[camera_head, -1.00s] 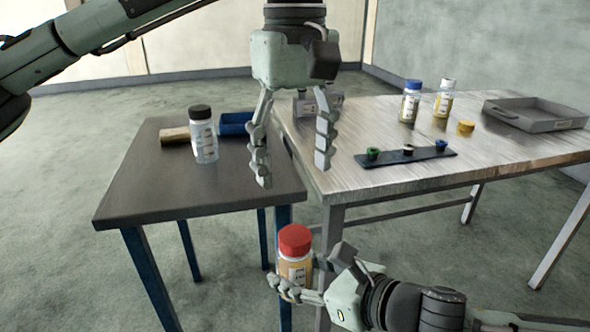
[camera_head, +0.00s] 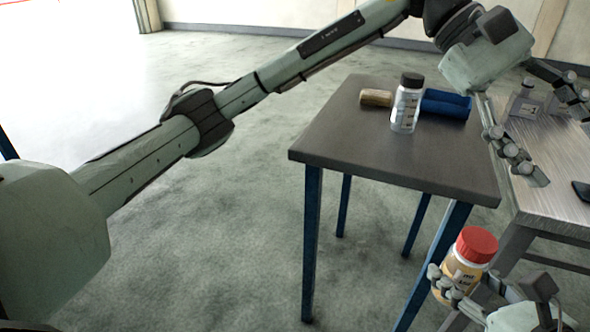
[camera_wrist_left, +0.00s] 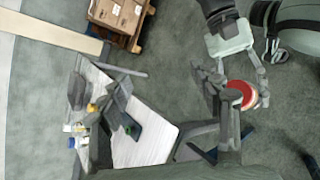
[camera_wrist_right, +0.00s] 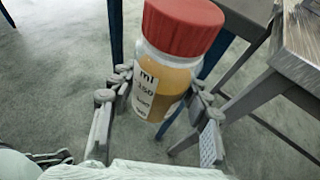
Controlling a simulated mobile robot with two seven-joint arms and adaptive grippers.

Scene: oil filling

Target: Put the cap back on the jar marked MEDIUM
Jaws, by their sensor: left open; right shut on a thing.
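A jar with a red cap (camera_head: 468,255) and amber contents is in my right gripper (camera_head: 462,287), which is shut around its body; it is upright. In the right wrist view the same jar (camera_wrist_right: 168,70) has a white label that I cannot fully read. My left gripper (camera_head: 540,135) is open and empty above the near end of the metal workbench. In the left wrist view a small yellow cap (camera_wrist_left: 92,107) lies on the workbench, near a blue-topped jar (camera_wrist_left: 72,143) and a pale-topped jar (camera_wrist_left: 67,128). I cannot read a MEDIUM mark.

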